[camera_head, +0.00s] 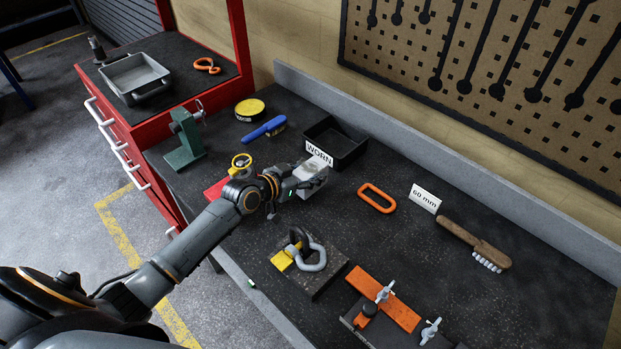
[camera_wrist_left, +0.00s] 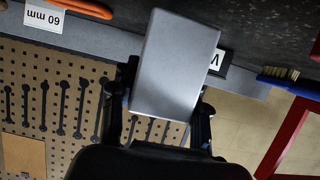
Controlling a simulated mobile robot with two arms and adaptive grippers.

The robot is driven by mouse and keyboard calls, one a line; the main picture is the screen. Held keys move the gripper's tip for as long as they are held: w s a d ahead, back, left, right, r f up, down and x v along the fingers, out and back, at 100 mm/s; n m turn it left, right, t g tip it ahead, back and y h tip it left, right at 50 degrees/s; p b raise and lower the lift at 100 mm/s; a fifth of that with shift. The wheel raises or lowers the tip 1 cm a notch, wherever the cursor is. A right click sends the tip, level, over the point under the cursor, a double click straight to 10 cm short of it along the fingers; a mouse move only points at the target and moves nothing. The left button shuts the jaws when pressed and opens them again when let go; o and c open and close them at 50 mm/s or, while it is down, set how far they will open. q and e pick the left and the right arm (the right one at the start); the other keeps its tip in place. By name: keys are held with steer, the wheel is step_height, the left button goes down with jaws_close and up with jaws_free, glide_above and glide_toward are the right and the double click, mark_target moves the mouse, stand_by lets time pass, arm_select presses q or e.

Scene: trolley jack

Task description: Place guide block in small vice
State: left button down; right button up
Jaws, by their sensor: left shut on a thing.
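The guide block, a pale silver-grey block (camera_head: 312,173), is in my left gripper (camera_head: 302,183), held above the dark bench in front of the black WORN bin. In the left wrist view the block's flat face (camera_wrist_left: 174,64) fills the space between the two dark fingers. My left gripper is shut on it. The small vice, which looks like the green one (camera_head: 184,142) with a screw handle, stands upright on the bench's left end, to the left of and apart from the block. Its jaw gap is too small to judge. My right gripper is not in view.
The black WORN bin (camera_head: 348,150) stands behind the block. An orange ring (camera_head: 377,198) and a shackle on a plate (camera_head: 311,258) lie nearby.

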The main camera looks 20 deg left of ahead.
arm_select(q)
steer(key=shift+f, duration=1.1)
steer(key=c, duration=0.7)
jaws_free()
steer(key=shift+s+f, duration=0.1)
steer(key=shift+o, duration=0.2)
